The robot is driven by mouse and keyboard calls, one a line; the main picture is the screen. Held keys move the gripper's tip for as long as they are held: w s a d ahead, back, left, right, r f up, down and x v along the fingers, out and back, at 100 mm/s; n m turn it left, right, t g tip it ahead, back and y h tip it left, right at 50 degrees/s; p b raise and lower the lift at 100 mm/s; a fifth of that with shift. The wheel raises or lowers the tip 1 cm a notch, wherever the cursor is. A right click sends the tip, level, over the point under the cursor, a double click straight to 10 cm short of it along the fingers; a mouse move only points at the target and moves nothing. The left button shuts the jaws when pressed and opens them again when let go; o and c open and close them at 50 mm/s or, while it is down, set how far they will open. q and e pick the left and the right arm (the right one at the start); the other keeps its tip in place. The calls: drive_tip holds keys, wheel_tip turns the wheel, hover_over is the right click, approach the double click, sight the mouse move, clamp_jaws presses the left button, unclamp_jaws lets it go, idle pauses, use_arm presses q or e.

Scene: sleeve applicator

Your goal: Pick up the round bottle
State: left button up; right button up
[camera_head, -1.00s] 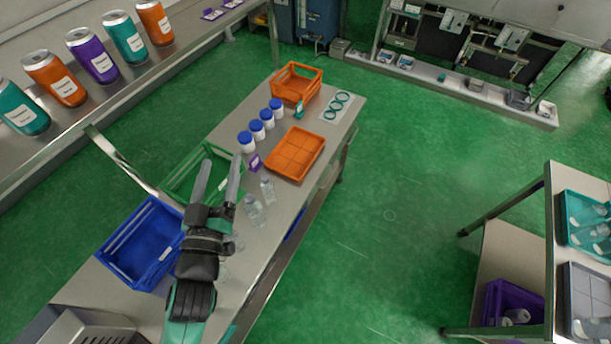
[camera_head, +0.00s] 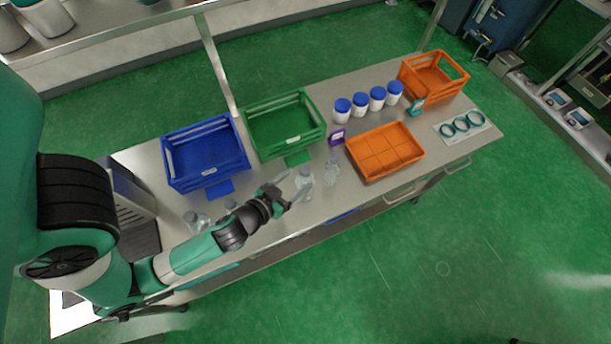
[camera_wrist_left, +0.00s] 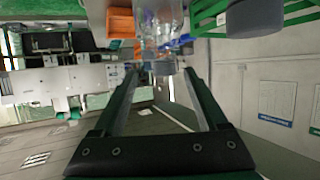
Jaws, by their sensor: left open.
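Several clear bottles stand along the front of the bench. One clear bottle (camera_head: 305,178) is at my left gripper (camera_head: 291,190), and a slimmer one (camera_head: 332,168) stands farther right. Two more (camera_head: 197,221) are partly behind my left arm. The left gripper is open. In the left wrist view, a clear round-bodied bottle (camera_wrist_left: 160,22) with a grey cap (camera_wrist_left: 158,68) appears upside down, its cap around the gap between the open fingertips (camera_wrist_left: 160,75). I cannot tell whether they touch. My right gripper is not in view.
A blue crate (camera_head: 177,172), a green crate (camera_head: 258,141) and an orange divided tray (camera_head: 385,152) stand close by on the bench. White jars with blue lids (camera_head: 360,105), an orange crate (camera_head: 432,78) and a ring board (camera_head: 463,126) are to the right. A dark cap (camera_wrist_left: 256,17) is close in the wrist view.

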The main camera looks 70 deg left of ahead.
sight(304, 175)
use_arm(q)
drive_tip(key=x, duration=0.3)
drive_tip(key=shift+w+r, duration=0.15)
drive_tip(key=shift+r, duration=0.05)
drive_tip(key=shift+s+a+f+p+x, duration=0.1)
drive_tip(key=shift+p+x, duration=0.1)
drive_tip(key=shift+x, duration=0.75)
drive_tip(key=shift+s+a+f+p+x, duration=0.1)
drive_tip(key=shift+f+p+x, duration=0.1)
drive_tip(key=shift+x, duration=0.8)
drive_tip(key=shift+s+a+f+p+x, duration=0.1)
drive_tip(key=shift+s+p+x, duration=0.1)
drive_tip(key=shift+x, duration=0.75)
drive_tip(key=shift+d, duration=0.1)
clamp_jaws()
drive_tip(key=shift+r, duration=0.15)
